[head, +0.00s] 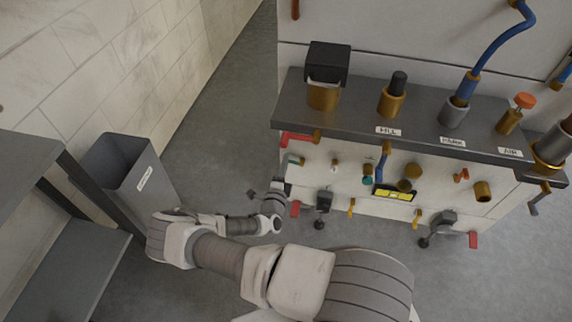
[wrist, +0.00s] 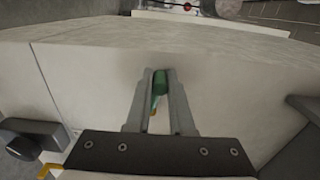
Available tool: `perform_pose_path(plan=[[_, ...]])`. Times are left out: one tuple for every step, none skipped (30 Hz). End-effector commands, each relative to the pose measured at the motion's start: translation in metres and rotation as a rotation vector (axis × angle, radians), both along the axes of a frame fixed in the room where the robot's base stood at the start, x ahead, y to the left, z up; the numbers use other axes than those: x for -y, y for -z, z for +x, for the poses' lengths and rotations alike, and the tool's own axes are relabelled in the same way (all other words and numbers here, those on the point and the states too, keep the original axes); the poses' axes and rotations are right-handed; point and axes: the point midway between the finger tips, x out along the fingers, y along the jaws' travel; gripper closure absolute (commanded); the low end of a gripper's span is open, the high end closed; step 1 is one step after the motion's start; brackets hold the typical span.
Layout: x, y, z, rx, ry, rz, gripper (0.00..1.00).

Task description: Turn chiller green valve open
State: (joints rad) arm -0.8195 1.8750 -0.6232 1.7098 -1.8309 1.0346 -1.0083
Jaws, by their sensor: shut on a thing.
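The green valve handle (wrist: 160,82) stands between the two grey fingers of my gripper (wrist: 160,74) in the wrist view. The fingers are close together and shut on it, one on each side. A thin light-blue and yellowish part shows just below the green piece. In the head view my gripper (head: 281,187) is at the left end of the white machine front, below the dark shelf. The held handle is hard to make out there. Whether the valve is open or closed cannot be told.
The dark shelf (head: 440,130) with several brass fittings juts out above. Red-handled and black valves (head: 323,201) lie to the right, and a yellow label (head: 395,194) is beyond. A grey bin (head: 140,175) stands left. The floor between bin and machine is clear.

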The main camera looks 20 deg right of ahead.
Motion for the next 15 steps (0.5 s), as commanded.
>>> perform_pose_path(plan=[[0.0,0.0032,0.0004,-0.015,-0.001,-0.025,1.0],[-0.0001,0.004,0.0004,-0.025,-0.001,-0.039,1.0],[-0.0002,0.0049,0.0004,-0.036,-0.001,-0.055,1.0],[-0.0003,0.0055,0.0005,-0.045,-0.001,-0.068,1.0],[-0.0003,0.0061,0.0005,-0.051,-0.001,-0.078,1.0],[-0.0002,0.0067,0.0004,-0.06,-0.001,-0.091,1.0],[-0.0002,0.0071,0.0004,-0.066,-0.001,-0.099,1.0],[-0.0001,0.0074,0.0003,-0.071,-0.001,-0.107,1.0],[0.0,0.0078,0.0004,-0.077,-0.001,-0.116,1.0],[0.0,0.0081,0.0004,-0.081,-0.001,-0.122,1.0],[0.0001,0.0082,0.0003,-0.084,0.0,-0.126,1.0],[0.0002,0.0084,0.0003,-0.088,0.0,-0.131,1.0],[0.0002,0.0085,0.0003,-0.09,0.0,-0.135,1.0],[0.0003,0.0086,0.0003,-0.092,0.0,-0.138,1.0],[0.0003,0.0087,0.0003,-0.094,0.0,-0.141,1.0]])
